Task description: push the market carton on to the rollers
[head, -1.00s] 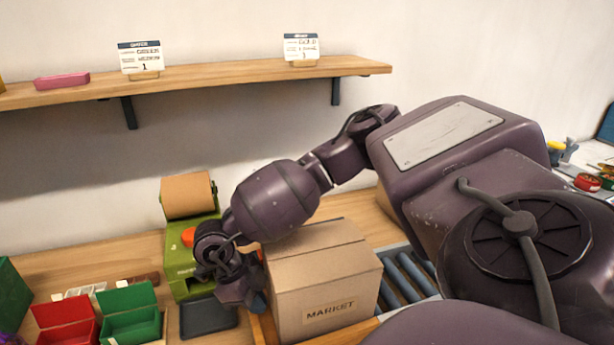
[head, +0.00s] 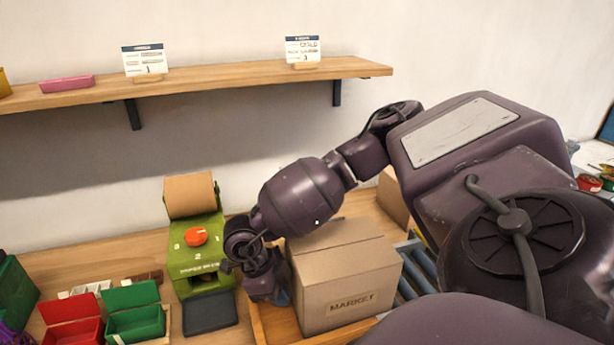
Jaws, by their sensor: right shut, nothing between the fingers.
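The market carton (head: 345,280) is a closed brown box with a MARKET label on its front. It stands upright in the head view, its left part over a wooden board (head: 268,325). The blue-grey rollers (head: 418,268) show just beyond its right side. The carton and my arm hide part of them, so I cannot tell how far the carton's base overlaps them. My right gripper (head: 280,292) is shut and empty, low against or very near the carton's left side. Its fingertips are partly hidden. My left gripper is not clearly in view.
A green paper dispenser (head: 195,262) and a dark tray (head: 209,313) stand left of my right gripper. Red (head: 72,330) and green (head: 135,322) bins are further left. Another brown box (head: 392,196) stands behind, near the wall. A shelf (head: 220,80) runs above.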

